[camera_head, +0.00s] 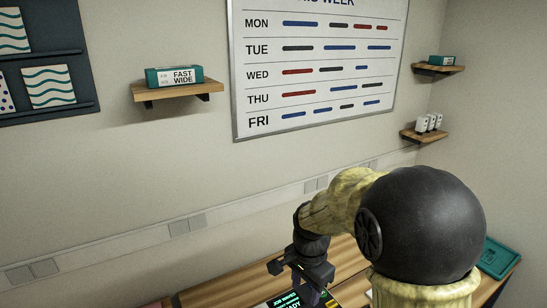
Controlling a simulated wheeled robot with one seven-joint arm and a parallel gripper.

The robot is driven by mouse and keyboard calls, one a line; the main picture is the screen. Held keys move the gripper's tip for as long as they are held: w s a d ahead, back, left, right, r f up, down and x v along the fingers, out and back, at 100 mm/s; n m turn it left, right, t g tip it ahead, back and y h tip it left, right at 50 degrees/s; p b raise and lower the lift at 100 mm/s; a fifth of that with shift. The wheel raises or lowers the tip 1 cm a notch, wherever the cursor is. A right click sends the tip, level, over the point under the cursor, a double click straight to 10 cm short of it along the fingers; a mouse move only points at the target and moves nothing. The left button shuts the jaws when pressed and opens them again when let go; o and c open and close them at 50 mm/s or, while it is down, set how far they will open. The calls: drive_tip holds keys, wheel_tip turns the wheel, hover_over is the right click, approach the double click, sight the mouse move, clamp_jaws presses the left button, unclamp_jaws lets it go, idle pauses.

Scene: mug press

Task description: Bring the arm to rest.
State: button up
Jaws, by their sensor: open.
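My arm reaches in from the lower right, with a large black joint and pale yellow links. My gripper (301,276) is the dark end of the arm, at the bottom centre above the wooden counter (344,262). It is open, and I see nothing between its jaws. A small lit screen (284,301) with green and white text shows just below it, cut off by the picture's bottom edge. My arm hides part of the counter.
A teal tray (499,258) lies at the counter's right end. A wall shelf (177,90) holds a teal box (174,76). Two small shelves hang in the right corner. A whiteboard (318,66) and a dark display rack (42,57) are on the back wall.

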drive_tip(key=s+d+f+n+t, duration=0.2)
drive_tip(key=s+d+n, duration=0.5)
drive_tip(key=s+n, duration=0.3)
drive_tip(key=shift+s+d, duration=0.25)
drive_tip(key=shift+s, duration=0.45)
drive_tip(key=shift+w, duration=0.15)
drive_tip(key=shift+a, duration=0.15)
idle(2.1)
